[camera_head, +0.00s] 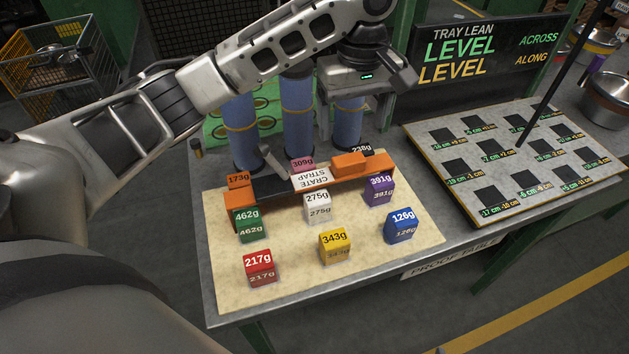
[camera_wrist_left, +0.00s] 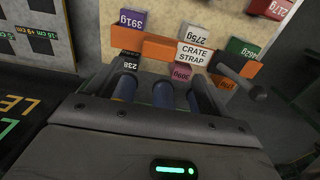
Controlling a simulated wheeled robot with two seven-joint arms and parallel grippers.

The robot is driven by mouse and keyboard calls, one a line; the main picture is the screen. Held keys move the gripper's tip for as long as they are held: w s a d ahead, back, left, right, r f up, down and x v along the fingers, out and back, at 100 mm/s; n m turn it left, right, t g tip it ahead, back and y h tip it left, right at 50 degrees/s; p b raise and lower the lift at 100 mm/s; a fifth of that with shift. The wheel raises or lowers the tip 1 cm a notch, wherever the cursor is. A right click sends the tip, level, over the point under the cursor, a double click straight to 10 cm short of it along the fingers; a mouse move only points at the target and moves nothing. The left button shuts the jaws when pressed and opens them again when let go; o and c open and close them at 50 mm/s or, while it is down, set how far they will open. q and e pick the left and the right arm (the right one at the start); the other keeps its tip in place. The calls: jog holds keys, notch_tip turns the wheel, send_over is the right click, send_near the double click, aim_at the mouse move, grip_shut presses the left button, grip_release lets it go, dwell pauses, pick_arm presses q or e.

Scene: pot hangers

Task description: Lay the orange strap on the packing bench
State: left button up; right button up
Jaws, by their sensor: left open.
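The orange strap (camera_head: 350,163) lies across the back of the beige mat, with a white label reading CRATE STRAP and a dark buckle with a grey lever. It also shows in the wrist view (camera_wrist_left: 160,48). My left gripper (camera_head: 362,103) is open and empty, above and behind the strap's right half, apart from it. The gripper's dark body fills the lower part of the wrist view (camera_wrist_left: 150,125). The bench under the mat (camera_head: 330,285) carries a sign reading PROOF TABLE. I cannot identify a packing bench. My right gripper is not in view.
Several weight-marked cubes stand around the strap, including a white 275g cube (camera_head: 318,206) and a purple 391g cube (camera_head: 379,190). Blue columns (camera_head: 297,115) rise behind it. A tray with black squares (camera_head: 515,160) lies right. A wire cage (camera_head: 60,55) stands at far left.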

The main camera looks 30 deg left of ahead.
aim_at(350, 159)
pick_arm(q)
notch_tip(350, 159, down, 3)
jog(key=shift+f+b, duration=0.2)
jog(key=shift+b, duration=0.2)
jog(key=shift+f, duration=2.65)
jog(key=shift+r, duration=0.1)
grip_shut()
